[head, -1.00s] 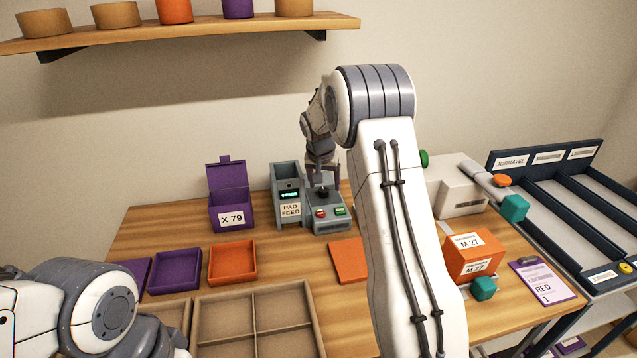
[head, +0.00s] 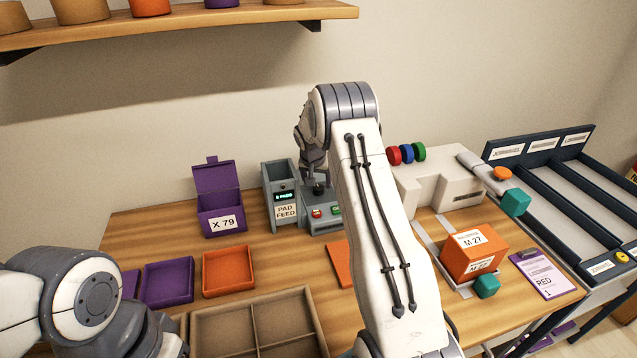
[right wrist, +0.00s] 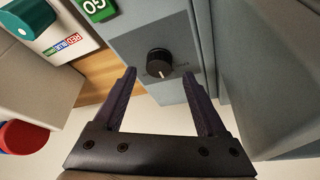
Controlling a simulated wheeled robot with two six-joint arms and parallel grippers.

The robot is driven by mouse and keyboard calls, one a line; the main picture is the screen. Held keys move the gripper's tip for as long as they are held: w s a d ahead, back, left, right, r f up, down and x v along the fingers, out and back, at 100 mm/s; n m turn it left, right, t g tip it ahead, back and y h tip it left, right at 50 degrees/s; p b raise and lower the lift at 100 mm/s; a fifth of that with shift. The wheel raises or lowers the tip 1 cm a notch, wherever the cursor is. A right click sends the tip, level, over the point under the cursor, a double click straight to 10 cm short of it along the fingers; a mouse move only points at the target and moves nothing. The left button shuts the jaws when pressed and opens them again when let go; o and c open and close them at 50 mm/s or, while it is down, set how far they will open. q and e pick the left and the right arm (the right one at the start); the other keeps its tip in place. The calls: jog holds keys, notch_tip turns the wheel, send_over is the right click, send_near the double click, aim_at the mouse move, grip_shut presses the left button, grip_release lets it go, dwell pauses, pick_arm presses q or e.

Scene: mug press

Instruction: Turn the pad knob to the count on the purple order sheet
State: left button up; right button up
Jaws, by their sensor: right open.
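The pad feed machine (head: 281,187) is a grey box at the back of the table, with a small lit display and a "PAD FEED" label. Its black pad knob (head: 318,189) sits on the lower right part and shows in the right wrist view (right wrist: 159,63). My right gripper (right wrist: 165,78) is open and empty, with its two dark fingers pointing toward the knob, one on either side in the picture. They look short of the knob. The purple order sheet (head: 545,274) lies on a clipboard at the right; it reads "RED" and "1". My left gripper is out of view.
Red and green buttons (head: 337,210) are beside the knob. An orange M 27 box (head: 473,253) stands in front of the white press (head: 440,183), which has red, blue and green knobs. A purple X 79 box (head: 220,213) and trays (head: 229,270) are at left.

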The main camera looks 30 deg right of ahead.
jog(key=shift+x, duration=1.25)
jog(key=shift+d, duration=0.1)
grip_shut()
dwell(0.3)
grip_release()
jog(key=b+v, duration=0.1)
jog(key=v, duration=0.9)
jog(key=shift+r+b, duration=0.25)
jog(key=shift+b, duration=0.1)
jog(key=shift+s, duration=0.1)
